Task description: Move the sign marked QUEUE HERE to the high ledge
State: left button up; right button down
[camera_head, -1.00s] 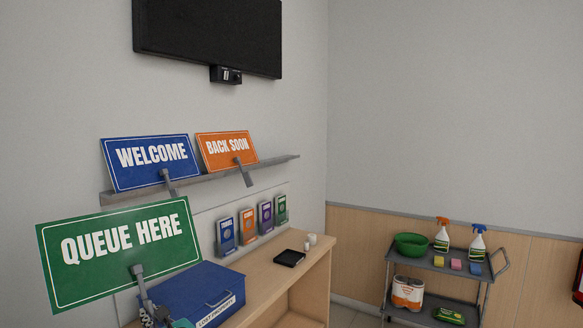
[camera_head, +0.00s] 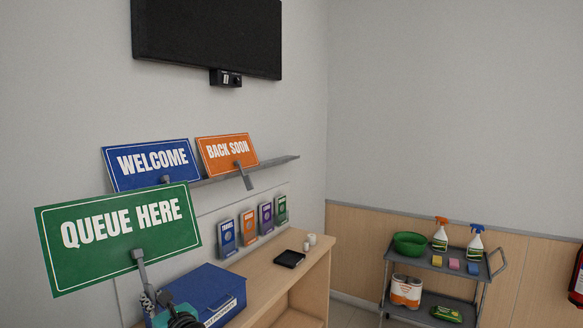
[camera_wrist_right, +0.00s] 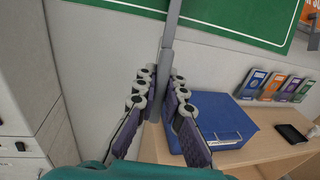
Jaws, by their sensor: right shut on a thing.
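The green QUEUE HERE sign (camera_head: 120,232) is held up in the air at the left of the head view, in front of the wall. Its grey stem (camera_wrist_right: 167,58) runs down between the fingers of my right gripper (camera_wrist_right: 158,95), which is shut on it. In the head view only part of my right gripper (camera_head: 172,310) shows at the bottom edge. The high ledge (camera_head: 275,165) is a grey shelf on the wall behind the sign. The blue WELCOME sign (camera_head: 152,163) and the orange BACK SOON sign (camera_head: 227,153) stand on it. The held sign hides the ledge's left end. My left gripper is not in view.
A blue box (camera_head: 208,288) sits on the wooden counter (camera_head: 277,267), below and right of the held sign. Leaflet holders (camera_head: 249,227) stand along the wall under the ledge. A black screen (camera_head: 207,35) hangs above. A cart (camera_head: 440,262) stands at right.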

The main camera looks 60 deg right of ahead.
jog(key=shift+r+p, duration=0.55)
jog(key=shift+r, duration=0.6)
jog(key=shift+t+y, duration=0.3)
jog(key=shift+t, duration=0.1)
jog(key=shift+w+d+r+p, duration=0.1)
jog(key=shift+w+r+p, duration=0.05)
jog(key=shift+r+p, duration=2.7)
jog(key=shift+r+b, duration=0.5)
notch_tip(320, 180, up, 7)
jog(key=p, duration=0.4)
jog(key=shift+f, duration=0.2)
jog(key=shift+w+d+r+p, duration=0.1)
jog(key=shift+p, duration=0.2)
notch_tip(320, 180, up, 6)
jog(key=p, duration=0.4)
jog(key=shift+r+n+t, duration=0.25)
jog(key=shift+n+t, duration=0.05)
jog(key=shift+t, duration=0.1)
jog(key=shift+w, duration=0.1)
